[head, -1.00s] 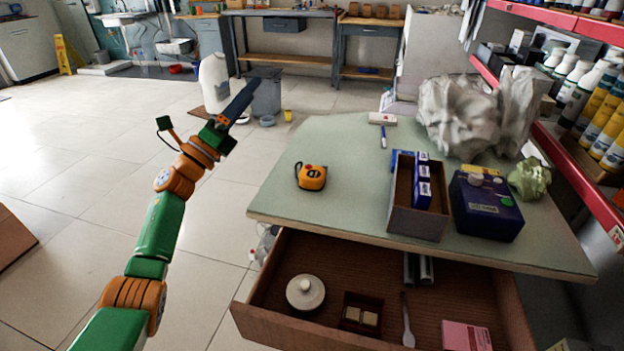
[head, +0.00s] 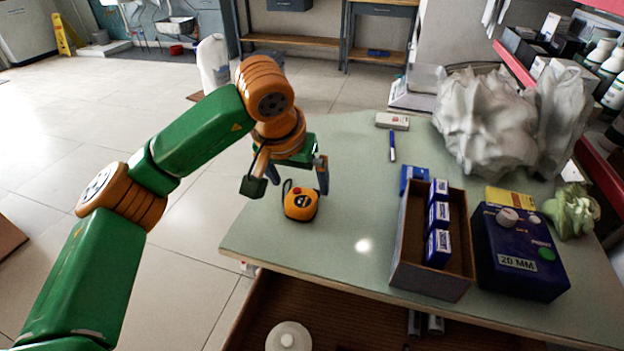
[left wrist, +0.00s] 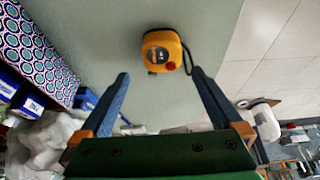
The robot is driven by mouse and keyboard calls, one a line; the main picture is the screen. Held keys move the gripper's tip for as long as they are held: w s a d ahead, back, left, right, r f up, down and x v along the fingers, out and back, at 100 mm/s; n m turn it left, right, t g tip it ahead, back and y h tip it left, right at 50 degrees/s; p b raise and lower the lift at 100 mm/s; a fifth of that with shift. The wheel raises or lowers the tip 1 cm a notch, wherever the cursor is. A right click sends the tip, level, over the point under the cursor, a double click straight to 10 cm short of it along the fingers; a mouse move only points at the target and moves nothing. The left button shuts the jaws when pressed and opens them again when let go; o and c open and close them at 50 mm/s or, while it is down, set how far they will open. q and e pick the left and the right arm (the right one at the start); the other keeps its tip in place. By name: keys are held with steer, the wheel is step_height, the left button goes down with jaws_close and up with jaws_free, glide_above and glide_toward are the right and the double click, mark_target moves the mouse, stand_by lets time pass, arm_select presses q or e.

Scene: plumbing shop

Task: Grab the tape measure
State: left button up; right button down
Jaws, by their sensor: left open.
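The tape measure (head: 300,203) is orange and black with a red button and a dark strap. It lies on the pale green tabletop (head: 330,240) near its left edge. In the left wrist view the tape measure (left wrist: 164,50) shows beyond the fingertips, between their lines. My left gripper (head: 297,186) is open and points down just behind and above the tape measure. In the left wrist view the two blue fingers of the left gripper (left wrist: 160,82) stand wide apart with nothing between them. My right gripper is not in view.
An open box (head: 412,235) with blue-white cartons stands right of centre, beside a dark blue device (head: 518,255). Crumpled grey plastic (head: 487,120) lies at the back right. A blue pen (head: 392,146) lies at the back. An open drawer (head: 340,318) sits below the front edge.

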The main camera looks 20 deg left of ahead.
mark_target(302, 197)
arm_select(q)
steer(key=shift+w+f, duration=0.15)
steer(key=shift+w, duration=0.1)
steer(key=shift+f, duration=0.4)
steer(key=x, duration=0.5)
steer(key=shift+s+a+f, duration=0.1)
steer(key=shift+a+f, duration=0.05)
steer(key=shift+f, duration=0.05)
steer(key=shift+s+r, duration=0.1)
steer(key=shift+c, duration=1.1)
jaws_close()
